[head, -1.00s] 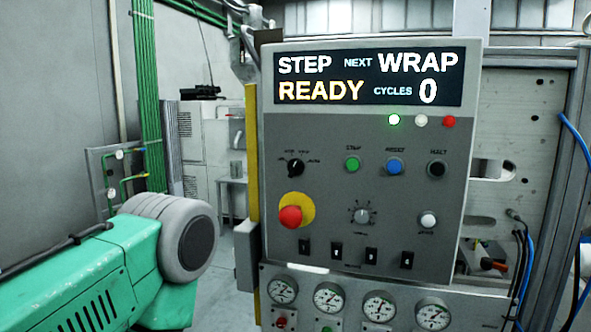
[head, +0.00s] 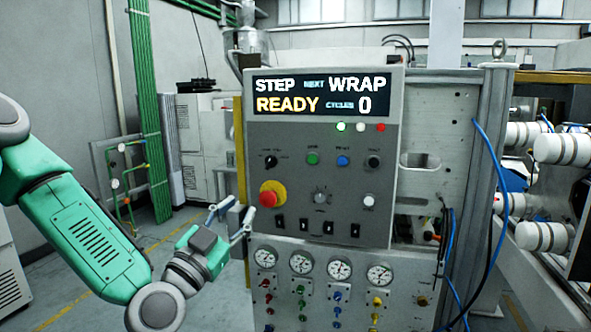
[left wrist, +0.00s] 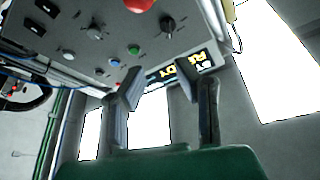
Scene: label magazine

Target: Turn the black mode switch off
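The black mode switch (head: 270,161) is a round knob at the upper left of the grey control panel (head: 335,240), above the red emergency knob (head: 268,197). It also shows in the left wrist view (left wrist: 167,24); its exact setting is too small to read. My left gripper (head: 231,215) is open and empty, left of and below the switch, near the panel's lower left edge. In the left wrist view its two fingers (left wrist: 160,85) stand apart, clear of the switch. My right gripper is not in view.
The display (head: 320,95) reads STEP, NEXT WRAP, READY, CYCLES 0. Green (head: 312,158) and blue (head: 342,160) buttons sit right of the switch. Several small black rockers and gauges are lower down. Open floor lies left of the panel.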

